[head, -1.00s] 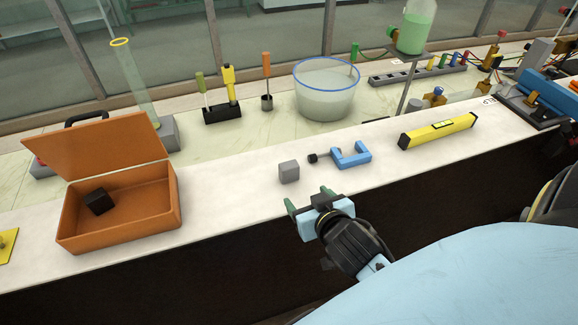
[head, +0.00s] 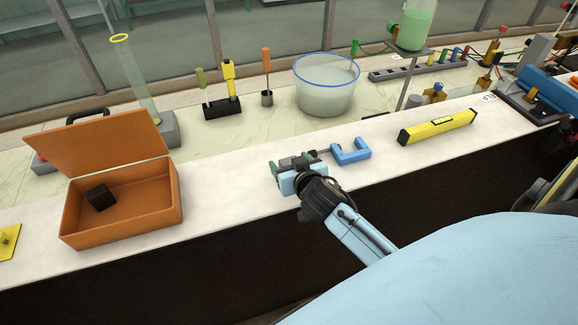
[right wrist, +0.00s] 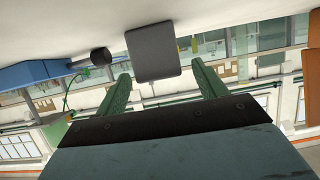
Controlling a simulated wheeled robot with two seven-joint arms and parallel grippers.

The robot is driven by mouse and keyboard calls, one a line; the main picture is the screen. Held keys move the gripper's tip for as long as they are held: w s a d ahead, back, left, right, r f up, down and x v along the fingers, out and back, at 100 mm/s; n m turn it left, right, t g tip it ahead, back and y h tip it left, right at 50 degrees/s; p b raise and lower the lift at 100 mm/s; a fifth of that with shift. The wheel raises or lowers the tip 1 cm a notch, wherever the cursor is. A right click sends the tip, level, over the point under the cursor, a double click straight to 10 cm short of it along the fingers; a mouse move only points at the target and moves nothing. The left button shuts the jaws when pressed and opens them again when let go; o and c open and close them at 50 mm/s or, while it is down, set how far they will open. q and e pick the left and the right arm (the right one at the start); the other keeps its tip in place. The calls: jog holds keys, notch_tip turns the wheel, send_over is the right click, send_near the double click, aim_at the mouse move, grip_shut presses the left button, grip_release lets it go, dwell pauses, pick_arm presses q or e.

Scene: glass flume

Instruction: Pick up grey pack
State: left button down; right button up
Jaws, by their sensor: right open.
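The grey pack (right wrist: 153,52) is a small plain block. In the right wrist view it stands ahead of and between my fingers, with room showing on both sides. In the head view it is largely hidden by my right gripper (head: 292,161), which is over the front part of the white bench strip. My right gripper (right wrist: 161,70) is open, its green fingers spread around the pack's line, and not closed on it. My left gripper is in neither view.
A blue clamp (head: 352,154) lies close to the right of my right gripper; its dark screw end (right wrist: 92,60) is near one finger. A yellow level (head: 438,127) lies further right. An open orange box (head: 125,218) holding a black block (head: 100,197) stands left.

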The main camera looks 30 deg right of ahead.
jog(key=shift+w+d+f, duration=0.1)
jog(key=shift+w+f, duration=0.2)
jog(key=shift+w, duration=0.35)
jog(key=shift+c, duration=0.3)
jog(key=c, duration=1.1)
jog(key=shift+o, duration=0.2)
jog(key=shift+r, duration=0.1)
